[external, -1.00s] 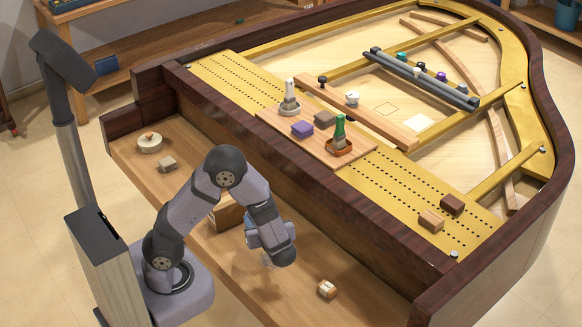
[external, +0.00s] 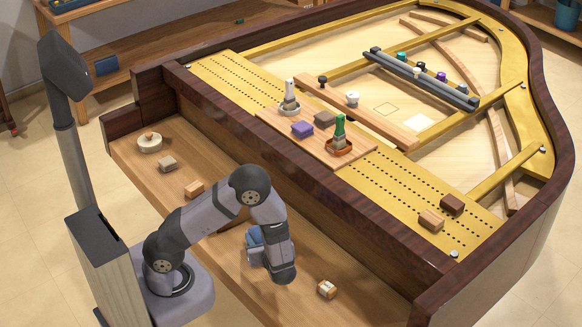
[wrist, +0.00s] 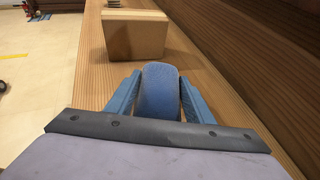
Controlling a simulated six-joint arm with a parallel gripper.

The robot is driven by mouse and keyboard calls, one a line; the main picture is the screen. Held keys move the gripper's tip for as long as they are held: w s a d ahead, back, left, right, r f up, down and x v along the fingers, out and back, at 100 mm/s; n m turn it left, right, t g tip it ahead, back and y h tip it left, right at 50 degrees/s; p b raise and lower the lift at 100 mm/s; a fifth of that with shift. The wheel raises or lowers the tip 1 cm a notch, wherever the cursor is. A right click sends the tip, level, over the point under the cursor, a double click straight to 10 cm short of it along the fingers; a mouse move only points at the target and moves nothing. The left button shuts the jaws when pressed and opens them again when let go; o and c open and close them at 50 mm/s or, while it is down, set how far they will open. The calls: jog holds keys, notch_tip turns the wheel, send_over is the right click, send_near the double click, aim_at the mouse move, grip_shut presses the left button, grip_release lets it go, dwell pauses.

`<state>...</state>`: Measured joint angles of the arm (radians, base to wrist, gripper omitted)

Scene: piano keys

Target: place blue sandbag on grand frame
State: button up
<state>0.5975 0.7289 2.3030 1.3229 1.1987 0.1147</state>
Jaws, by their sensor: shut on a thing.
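The blue sandbag (wrist: 158,92) is a rounded fabric piece. It sits between the two blue fingers of my gripper (wrist: 159,98) in the wrist view, and the gripper is shut on it. In the external view my gripper (external: 256,246) is low over the wooden key shelf, and the arm partly hides it; I cannot separate the sandbag from the blue fingers there. I cannot tell whether the sandbag touches the shelf. The gold grand frame (external: 395,196), with rows of dark holes, lies higher, behind the dark front rail.
Wooden blocks (external: 168,163) and a banded block (external: 327,289) lie on the shelf (external: 240,292). Brown blocks (external: 431,220) sit on the frame's right end; a board with tools (external: 365,150) sits mid-frame. Bare frame shows between.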

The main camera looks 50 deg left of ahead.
jog(key=shift+f, duration=1.45)
jog(key=shift+f, duration=0.1)
jog(key=o, duration=1.3)
